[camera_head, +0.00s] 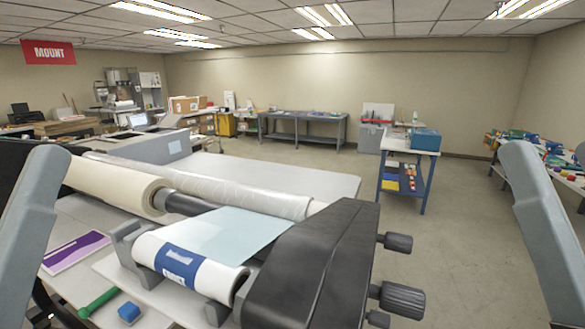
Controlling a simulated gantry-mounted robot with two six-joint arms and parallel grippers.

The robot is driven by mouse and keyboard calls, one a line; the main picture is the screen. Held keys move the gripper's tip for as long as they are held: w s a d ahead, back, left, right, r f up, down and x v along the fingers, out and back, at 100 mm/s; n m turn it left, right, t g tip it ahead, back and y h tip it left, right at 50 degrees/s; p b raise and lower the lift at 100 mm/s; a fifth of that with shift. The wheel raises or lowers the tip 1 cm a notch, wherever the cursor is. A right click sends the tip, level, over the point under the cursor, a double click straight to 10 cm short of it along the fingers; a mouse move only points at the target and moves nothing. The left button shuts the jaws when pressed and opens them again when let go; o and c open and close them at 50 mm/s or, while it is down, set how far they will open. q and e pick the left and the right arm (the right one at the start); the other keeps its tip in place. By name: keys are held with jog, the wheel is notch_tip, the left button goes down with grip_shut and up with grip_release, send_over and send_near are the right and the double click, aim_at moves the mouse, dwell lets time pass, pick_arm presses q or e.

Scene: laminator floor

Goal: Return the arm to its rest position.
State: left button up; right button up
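A grey link of my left arm (32,225) rises at the left edge of the head view. A grey link of my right arm (545,230) stands at the right edge, over the floor. Neither gripper shows in the frame, so I cannot see their fingers or whether they hold anything. Between the two arms is the laminator, with a dark end housing (315,265) and black knobs (402,300) on its right side.
A white roll with a blue label (190,265) sits at the laminator's front, with a pale sheet (225,228) behind it. A green-handled tool (98,303), blue block (129,313) and purple-and-white booklet (75,252) lie at lower left. Open floor (450,225) lies right.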

notch_tip(320, 180, up, 24)
jog(key=p, duration=2)
notch_tip(320, 180, down, 52)
jog(key=b, duration=5.2)
jog(key=shift+f, duration=0.1)
